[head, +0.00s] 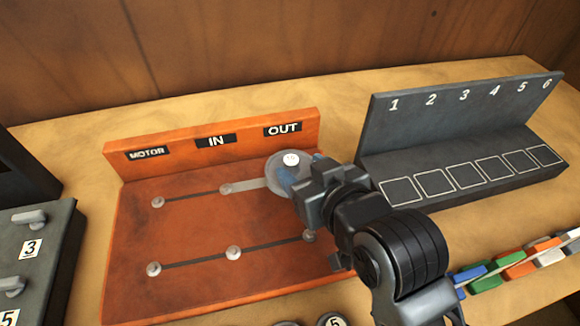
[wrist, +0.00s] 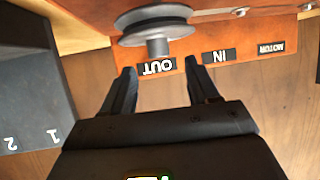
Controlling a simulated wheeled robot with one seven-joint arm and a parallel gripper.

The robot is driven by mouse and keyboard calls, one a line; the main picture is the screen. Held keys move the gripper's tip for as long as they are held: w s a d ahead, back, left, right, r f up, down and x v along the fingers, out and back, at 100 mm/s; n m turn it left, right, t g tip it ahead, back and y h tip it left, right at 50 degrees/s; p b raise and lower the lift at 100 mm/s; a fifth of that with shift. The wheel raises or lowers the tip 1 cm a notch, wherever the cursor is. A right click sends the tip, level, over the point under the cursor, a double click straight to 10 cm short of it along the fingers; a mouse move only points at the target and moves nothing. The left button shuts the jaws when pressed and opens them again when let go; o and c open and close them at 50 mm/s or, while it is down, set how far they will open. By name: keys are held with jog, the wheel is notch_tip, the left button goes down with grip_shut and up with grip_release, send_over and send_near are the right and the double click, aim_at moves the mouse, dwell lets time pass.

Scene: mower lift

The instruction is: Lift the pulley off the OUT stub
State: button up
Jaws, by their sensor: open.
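The pulley (head: 275,170) is a grey grooved disc at the OUT end of the orange board, with a small white-topped hub. In the wrist view, which is upside down, the pulley (wrist: 155,20) is just beyond my fingertips, and its short hub (wrist: 158,47) points toward the gap between them. My gripper (head: 302,180) covers part of the pulley in the head view. In the wrist view my gripper (wrist: 161,72) is open and empty, with one finger to each side of the hub. The OUT stub is hidden. The OUT label (head: 283,129) is behind the pulley.
The orange board (head: 180,290) carries several stubs along dark lines. A pale bar (head: 248,184) runs from below the IN label to the pulley. A dark numbered rack (head: 400,160) stands right. Coloured blocks (head: 515,268) lie front right; a dark panel (head: 35,260) is left.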

aim_at(293, 162)
jog(key=x, duration=0.4)
jog(key=shift+w+a+f, duration=0.1)
jog(key=shift+w+f, duration=0.05)
grip_shut()
dwell(0.5)
